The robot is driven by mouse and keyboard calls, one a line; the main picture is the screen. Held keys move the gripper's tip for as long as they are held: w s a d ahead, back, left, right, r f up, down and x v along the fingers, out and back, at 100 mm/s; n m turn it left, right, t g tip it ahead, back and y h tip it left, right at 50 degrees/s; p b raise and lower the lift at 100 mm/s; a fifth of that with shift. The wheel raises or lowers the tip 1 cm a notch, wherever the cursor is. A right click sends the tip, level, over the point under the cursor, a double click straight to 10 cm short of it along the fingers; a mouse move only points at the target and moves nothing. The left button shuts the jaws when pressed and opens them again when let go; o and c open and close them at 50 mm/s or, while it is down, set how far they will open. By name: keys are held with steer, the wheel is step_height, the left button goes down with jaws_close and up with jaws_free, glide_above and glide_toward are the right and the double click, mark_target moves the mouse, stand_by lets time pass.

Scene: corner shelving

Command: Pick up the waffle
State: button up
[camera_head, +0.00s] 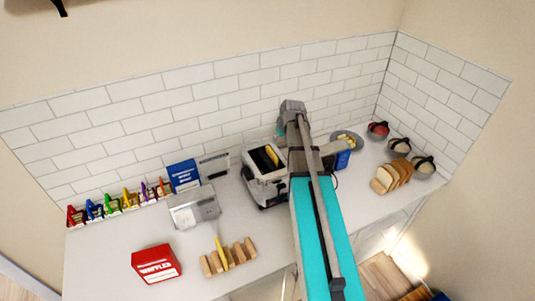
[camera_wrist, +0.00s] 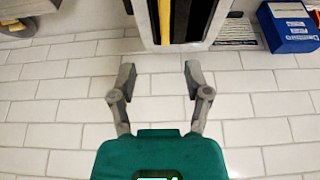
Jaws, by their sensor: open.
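No loose waffle can be made out for certain. A thin yellow slab stands in a slot of the black and silver toaster (camera_head: 265,192); this slab (camera_head: 271,156) also shows as a yellow strip in the wrist view (camera_wrist: 236,20), and may be the waffle. Another yellow slice (camera_head: 221,252) stands in a wooden rack (camera_head: 245,249). A red box marked "WAFFLES" (camera_head: 157,263) sits at the front left. My gripper (camera_wrist: 160,78) is open and empty, apart from the toaster, whose edge lies beyond its fingertips in the wrist view. In the head view my arm mostly hides it.
A second toaster-like grey appliance (camera_head: 194,208) and a blue box (camera_head: 184,175) stand left of the toaster. Bread slices (camera_head: 392,177) and several bowls stand right. Colored items line the back left. The tiled wall (camera_head: 230,95) closes off the back.

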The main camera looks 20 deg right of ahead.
steer(key=shift+w+a+r, duration=0.1)
steer(key=shift+w, duration=0.05)
stand_by(0.3)
steer(key=b, duration=0.7)
glide_above(272, 152)
steer(key=s, duration=0.3)
steer(key=f, duration=0.6)
steer(key=shift+w+d+f, duration=0.2)
steer(key=shift+d+f, duration=0.15)
steer(key=shift+f, duration=0.05)
steer(key=shift+w+f+b, duration=0.3)
steer(key=shift+f+b, duration=0.2)
steer(key=shift+f, duration=0.05)
steer(key=b+x, duration=0.2)
steer(key=x, duration=0.1)
steer(key=shift+w+a+b, duration=0.2)
steer(key=shift+w+b, duration=0.05)
steer(key=shift+b, duration=0.15)
steer(key=shift+b+x, duration=0.9)
steer(key=shift+x, duration=0.1)
steer(key=shift+f, duration=0.25)
